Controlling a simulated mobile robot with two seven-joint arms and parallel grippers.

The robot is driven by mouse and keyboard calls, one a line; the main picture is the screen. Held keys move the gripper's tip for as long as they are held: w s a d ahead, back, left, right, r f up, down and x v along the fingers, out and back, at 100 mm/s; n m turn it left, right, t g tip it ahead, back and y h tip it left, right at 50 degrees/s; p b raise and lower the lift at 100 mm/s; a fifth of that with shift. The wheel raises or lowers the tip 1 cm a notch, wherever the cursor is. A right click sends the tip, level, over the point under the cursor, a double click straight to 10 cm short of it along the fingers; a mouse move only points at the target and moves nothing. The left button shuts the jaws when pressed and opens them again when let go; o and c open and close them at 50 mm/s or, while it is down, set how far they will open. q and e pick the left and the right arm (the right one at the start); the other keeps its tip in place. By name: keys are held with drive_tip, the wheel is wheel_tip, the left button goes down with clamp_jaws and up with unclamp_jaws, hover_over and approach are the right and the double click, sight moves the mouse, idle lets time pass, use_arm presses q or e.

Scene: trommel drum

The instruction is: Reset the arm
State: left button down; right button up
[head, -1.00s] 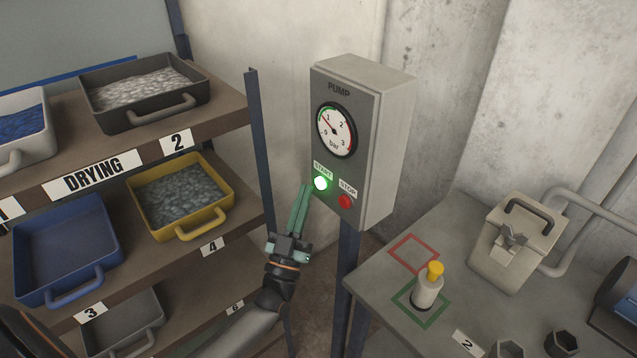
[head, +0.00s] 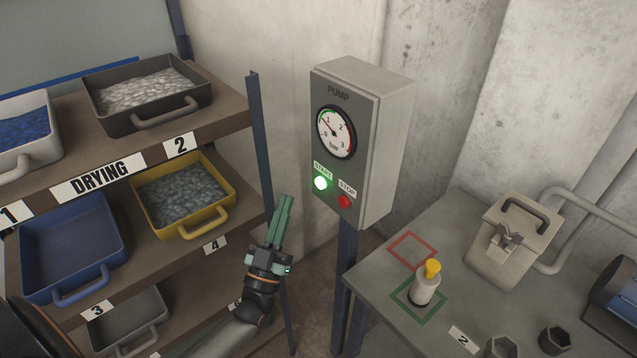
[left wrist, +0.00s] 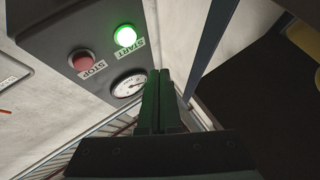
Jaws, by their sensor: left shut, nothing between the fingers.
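My left gripper (head: 283,212) is shut and empty, its green fingers together and pointing up. It is below and left of the pump box (head: 385,130), apart from it. The lit green START button (head: 320,183) and the red STOP button (head: 345,202) are on the box's front. The gauge (head: 336,131) above them has its needle toward the low side. In the left wrist view the shut fingers (left wrist: 158,75) stand in front of the box, with the lit START button (left wrist: 125,36) and the STOP button (left wrist: 82,61) beyond. My right gripper does not show.
The drying shelf (head: 215,125) with several trays, such as the yellow tray (head: 229,189), stands close left of the arm. A blue post (head: 259,140) rises beside the gripper. A grey table (head: 385,268) at right holds a yellow-capped bottle (head: 426,286) and a metal case (head: 515,235).

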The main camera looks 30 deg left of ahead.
use_arm(q)
drive_tip(key=shift+d, duration=0.1)
idle(0.3)
drive_tip(key=s+d+f+m+g+h, duration=0.25)
drive_tip(key=d+f+g, duration=0.2)
drive_tip(key=f, duration=0.25)
drive_tip(key=s+d+f+m+g+h, duration=0.1)
drive_tip(key=s+d+f+g+h, duration=0.15)
drive_tip(key=d+f+h, duration=0.35)
drive_tip(key=s+d+f+g+y, duration=0.2)
drive_tip(key=s+f+g, duration=0.6)
drive_tip(key=s+f, duration=0.4)
drive_tip(key=shift+s+d+g+y, duration=0.25)
drive_tip(key=shift+g+y, duration=0.1)
drive_tip(key=shift+g, duration=0.05)
